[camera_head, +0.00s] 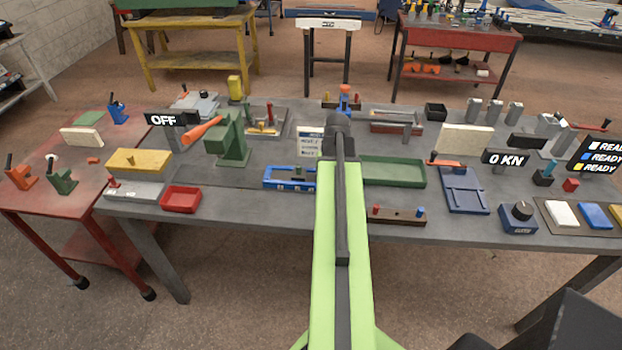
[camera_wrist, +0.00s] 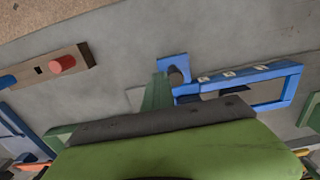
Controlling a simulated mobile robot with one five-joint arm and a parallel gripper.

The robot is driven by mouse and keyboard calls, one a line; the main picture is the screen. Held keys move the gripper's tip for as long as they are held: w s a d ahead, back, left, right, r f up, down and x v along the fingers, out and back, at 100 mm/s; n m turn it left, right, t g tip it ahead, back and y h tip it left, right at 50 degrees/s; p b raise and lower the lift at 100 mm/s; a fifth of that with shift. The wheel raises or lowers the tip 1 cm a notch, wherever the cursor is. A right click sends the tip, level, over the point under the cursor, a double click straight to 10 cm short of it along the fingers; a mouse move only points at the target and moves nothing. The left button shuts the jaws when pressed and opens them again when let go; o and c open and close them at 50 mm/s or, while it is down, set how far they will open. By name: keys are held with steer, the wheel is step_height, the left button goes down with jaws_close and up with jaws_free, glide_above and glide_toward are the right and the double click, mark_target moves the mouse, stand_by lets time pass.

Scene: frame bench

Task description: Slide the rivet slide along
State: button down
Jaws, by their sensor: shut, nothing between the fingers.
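A blue frame that looks like the rivet slide (camera_head: 290,184) lies near the front middle of the bench, left of my arm. It also shows in the wrist view (camera_wrist: 293,88), with pale marks along one rail. A blue upright piece with a notch (camera_wrist: 178,65) stands at its left end there. My gripper (camera_wrist: 158,85) shows as a narrow green shape just left of this piece, shut and empty. I cannot tell if they touch. In the head view my arm hides the gripper and the frame's right end.
A brown bar with pegs (camera_head: 398,215) and a green tray (camera_head: 395,183) lie right of my arm. A red tray (camera_head: 181,200) and a green press (camera_head: 230,140) stand to the left. Bare bench lies in front of the blue frame.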

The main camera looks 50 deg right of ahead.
steer(key=shift+w+a, duration=2.65)
steer(key=shift+w, duration=1.05)
steer(key=shift+w+a, duration=2.65)
steer(key=shift+w, duration=1.05)
steer(key=shift+w+a, duration=2.65)
steer(key=shift+w, duration=1.05)
steer(key=shift+s+d, duration=0.45)
steer(key=shift+s, duration=0.2)
step_height(320, 180, up, 7)
steer(key=p, duration=0.7)
